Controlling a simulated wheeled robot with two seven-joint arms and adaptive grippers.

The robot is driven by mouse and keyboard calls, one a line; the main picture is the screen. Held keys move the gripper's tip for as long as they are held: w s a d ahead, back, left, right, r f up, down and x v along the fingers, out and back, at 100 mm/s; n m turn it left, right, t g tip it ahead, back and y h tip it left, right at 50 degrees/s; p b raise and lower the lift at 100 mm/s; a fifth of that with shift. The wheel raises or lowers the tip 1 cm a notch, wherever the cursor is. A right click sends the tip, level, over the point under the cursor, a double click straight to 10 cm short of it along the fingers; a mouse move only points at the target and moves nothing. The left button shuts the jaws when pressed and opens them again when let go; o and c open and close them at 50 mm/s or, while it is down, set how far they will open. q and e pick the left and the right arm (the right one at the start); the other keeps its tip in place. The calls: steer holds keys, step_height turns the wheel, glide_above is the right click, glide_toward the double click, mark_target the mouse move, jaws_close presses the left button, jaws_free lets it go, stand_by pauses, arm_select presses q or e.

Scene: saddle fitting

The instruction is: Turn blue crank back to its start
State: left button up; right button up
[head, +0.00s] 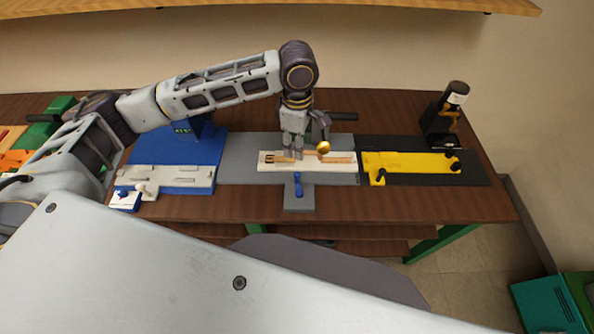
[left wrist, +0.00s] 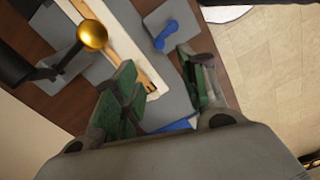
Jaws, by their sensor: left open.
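The blue crank (head: 298,186) sits on a small grey plate at the front edge of the middle grey fixture (head: 240,172). It also shows in the left wrist view (left wrist: 166,34), beyond the fingertips. My left gripper (head: 294,152) points down over the pale wooden piece on that fixture, behind the crank. In the left wrist view its green-padded fingers (left wrist: 160,70) are spread, with nothing held between them. The gripper is apart from the crank. My right gripper is in neither view.
A gold ball knob (head: 323,147) on a dark lever stands close beside my left gripper. A blue station (head: 190,150) is on the left, and a black base with a yellow block (head: 410,163) on the right.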

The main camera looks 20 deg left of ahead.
mark_target(297, 173)
arm_select(q)
steer(key=shift+s+f+p, duration=0.1)
steer(key=shift+f+p, duration=0.65)
steer(key=shift+f, duration=6.15)
steer(key=shift+c, duration=0.3)
jaws_close()
